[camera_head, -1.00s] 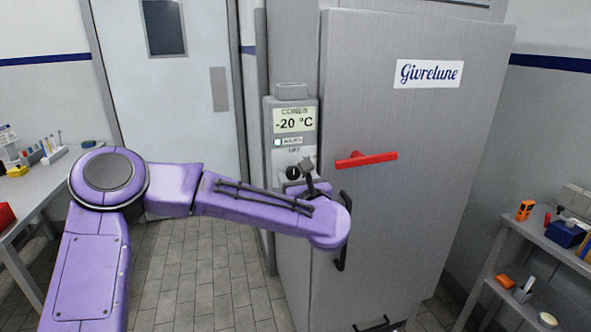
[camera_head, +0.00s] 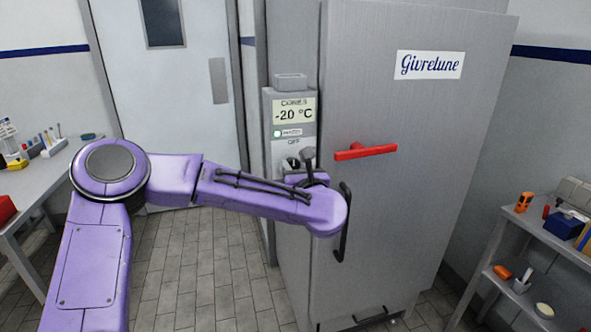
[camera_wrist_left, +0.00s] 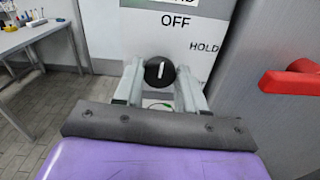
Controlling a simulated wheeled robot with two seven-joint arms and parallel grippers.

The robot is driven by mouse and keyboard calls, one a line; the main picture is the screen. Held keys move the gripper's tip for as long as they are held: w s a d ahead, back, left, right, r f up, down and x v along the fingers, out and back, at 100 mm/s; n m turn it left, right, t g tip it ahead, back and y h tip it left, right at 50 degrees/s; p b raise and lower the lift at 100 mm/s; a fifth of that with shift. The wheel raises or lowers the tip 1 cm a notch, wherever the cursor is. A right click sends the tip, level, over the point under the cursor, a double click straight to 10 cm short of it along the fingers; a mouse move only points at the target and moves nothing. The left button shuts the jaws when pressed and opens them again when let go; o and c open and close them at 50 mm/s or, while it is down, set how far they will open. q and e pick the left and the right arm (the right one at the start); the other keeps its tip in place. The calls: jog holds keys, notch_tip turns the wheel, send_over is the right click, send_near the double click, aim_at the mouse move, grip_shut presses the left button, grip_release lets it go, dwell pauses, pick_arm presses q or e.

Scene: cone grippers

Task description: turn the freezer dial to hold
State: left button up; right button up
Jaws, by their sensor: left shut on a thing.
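The freezer dial (camera_wrist_left: 159,72) is a round black knob with a white pointer mark on the grey control panel. In the left wrist view its mark points roughly up, towards the word OFF (camera_wrist_left: 175,21). The word HOLD (camera_wrist_left: 204,49) is up and to the right of the dial. My left gripper (camera_head: 298,163) is at the panel, and its two pale fingers stand on either side of the dial, shut on it. In the head view the fingers and wrist largely hide the dial. My right gripper is not in view.
The panel display (camera_head: 293,111) reads -20 °C, with a green lamp below. The freezer door (camera_head: 420,140) has a red handle (camera_head: 365,152) and a dark vertical handle (camera_head: 344,225) close to my left wrist. Benches with small items stand at both sides.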

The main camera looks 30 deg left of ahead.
pick_arm(q)
jog(key=shift+f+m+b, duration=0.1)
jog(key=shift+m+b, duration=0.35)
jog(key=shift+m, duration=0.65)
jog(key=m, duration=0.2)
jog(key=shift+d+m, duration=0.1)
jog(key=shift+m, duration=0.3)
jog(key=m, duration=0.2)
jog(key=shift+w+m, duration=0.1)
jog(key=shift+m, duration=2)
jog(key=shift+f, duration=0.1)
jog(key=o, duration=1)
jog(key=shift+d, duration=0.1)
